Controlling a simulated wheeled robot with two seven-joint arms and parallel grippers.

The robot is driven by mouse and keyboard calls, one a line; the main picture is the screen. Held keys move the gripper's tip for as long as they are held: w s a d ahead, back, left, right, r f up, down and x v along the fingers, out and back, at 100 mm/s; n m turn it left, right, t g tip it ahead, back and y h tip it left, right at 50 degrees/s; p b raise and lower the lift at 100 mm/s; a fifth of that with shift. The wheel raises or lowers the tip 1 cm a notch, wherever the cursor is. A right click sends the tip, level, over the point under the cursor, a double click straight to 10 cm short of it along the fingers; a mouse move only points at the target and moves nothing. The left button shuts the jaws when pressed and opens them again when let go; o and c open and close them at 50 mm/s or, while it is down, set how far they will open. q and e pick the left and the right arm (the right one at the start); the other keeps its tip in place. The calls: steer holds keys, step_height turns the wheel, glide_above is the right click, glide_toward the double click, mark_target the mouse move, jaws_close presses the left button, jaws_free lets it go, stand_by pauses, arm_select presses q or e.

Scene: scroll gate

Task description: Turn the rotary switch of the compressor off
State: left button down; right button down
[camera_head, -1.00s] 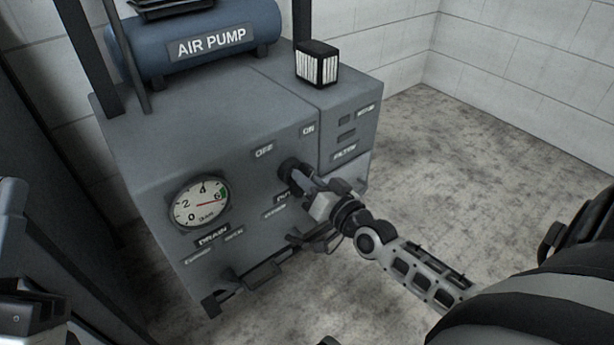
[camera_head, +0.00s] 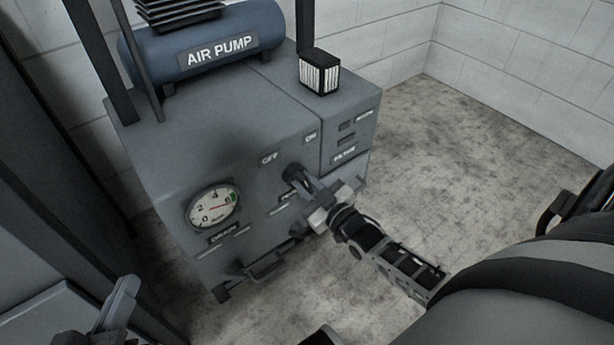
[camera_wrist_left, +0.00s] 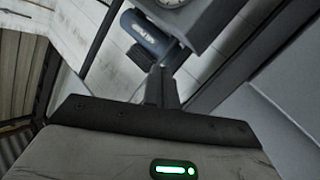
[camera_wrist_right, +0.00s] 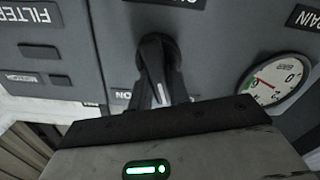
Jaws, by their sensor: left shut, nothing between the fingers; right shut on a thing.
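The compressor (camera_head: 160,150) is a grey cabinet with a blue air pump tank (camera_head: 205,45) on top. Its rotary switch is a black knob (camera_head: 293,172) on the front panel, below and between the OFF label (camera_head: 269,158) and ON label (camera_head: 311,137). My right gripper (camera_head: 308,188) is shut on the knob, partly hiding it. In the right wrist view the knob (camera_wrist_right: 155,60) lies at the fingers, with a pale line near its tip; its exact setting is hard to tell. My left gripper (camera_head: 122,298) is shut and empty at the lower left, away from the panel.
A round gauge (camera_head: 212,207) and DRAIN label (camera_head: 223,236) are at the panel's left, with a dark handle (camera_head: 262,266) below. A small black and white filter block (camera_head: 319,72) stands on top. Concrete floor (camera_head: 460,130) at right is clear.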

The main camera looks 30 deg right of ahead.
arm_select(q)
steer(key=shift+a+y+p, duration=0.2)
steer(key=shift+y+p, duration=0.1)
steer(key=shift+p, duration=0.25)
arm_select(e)
steer(key=shift+a+f+n, duration=0.1)
steer(key=shift+a+n, duration=0.05)
steer(key=shift+n, duration=1.35)
arm_select(q)
steer(key=shift+f+m+g, duration=0.3)
steer(key=shift+f, duration=0.1)
arm_select(e)
steer(key=c, duration=1.3)
jaws_free()
arm_select(q)
steer(key=shift+r, duration=0.1)
